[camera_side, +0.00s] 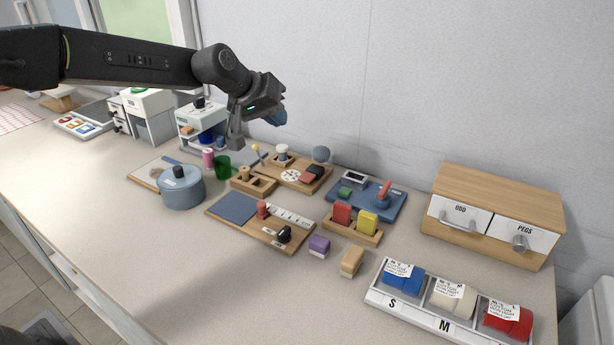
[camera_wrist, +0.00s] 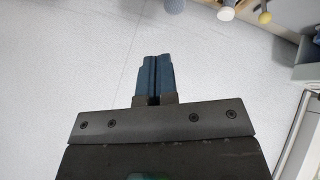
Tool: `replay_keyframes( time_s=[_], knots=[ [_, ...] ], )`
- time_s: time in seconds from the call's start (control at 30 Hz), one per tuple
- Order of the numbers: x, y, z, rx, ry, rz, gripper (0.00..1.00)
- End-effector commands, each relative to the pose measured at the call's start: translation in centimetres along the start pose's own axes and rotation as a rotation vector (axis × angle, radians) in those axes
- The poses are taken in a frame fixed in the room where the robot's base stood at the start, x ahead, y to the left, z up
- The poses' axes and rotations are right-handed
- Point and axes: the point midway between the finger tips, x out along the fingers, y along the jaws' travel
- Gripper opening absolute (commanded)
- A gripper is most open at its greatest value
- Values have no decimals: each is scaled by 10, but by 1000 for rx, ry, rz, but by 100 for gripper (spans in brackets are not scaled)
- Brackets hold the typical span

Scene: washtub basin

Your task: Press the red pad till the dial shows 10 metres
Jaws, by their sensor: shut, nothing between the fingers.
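My gripper (camera_side: 277,118) is raised over the back of the counter, near the wall, with its blue fingers pressed together and empty. The shut fingers also show in the wrist view (camera_wrist: 152,78). Below and to its right, a wooden board carries a round white dial face (camera_side: 290,175) with small coloured marks. A small red pad (camera_side: 308,178) lies beside the dial, next to a dark block. My gripper is well above this board and touches nothing. The dial's reading is too small to make out.
A blue board (camera_side: 365,205) with a red upright piece stands to the right. A blue-grey pot (camera_side: 181,190), a wooden drawer box (camera_side: 490,215) and a tray of coloured rolls (camera_side: 440,318) stand around.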

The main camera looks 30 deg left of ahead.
Motion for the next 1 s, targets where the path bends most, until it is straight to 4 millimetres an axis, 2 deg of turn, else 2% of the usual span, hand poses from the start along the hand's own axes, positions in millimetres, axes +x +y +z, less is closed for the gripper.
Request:
replay_keyframes(
  time_s=[0.03, 0.1, 0.2, 0.33, 0.5, 1.0],
  knots=[
    [21, 0, -5, -21, 2, 6, 0],
    [43, 2, -11, -48, 12, 16, 0],
    [71, 2, -18, -81, 26, 28, 0],
    [95, 1, -22, -112, 39, 38, 0],
    [107, 1, -25, -130, 48, 44, 0],
    [114, -3, -20, -129, 44, 43, 0]
  ],
)
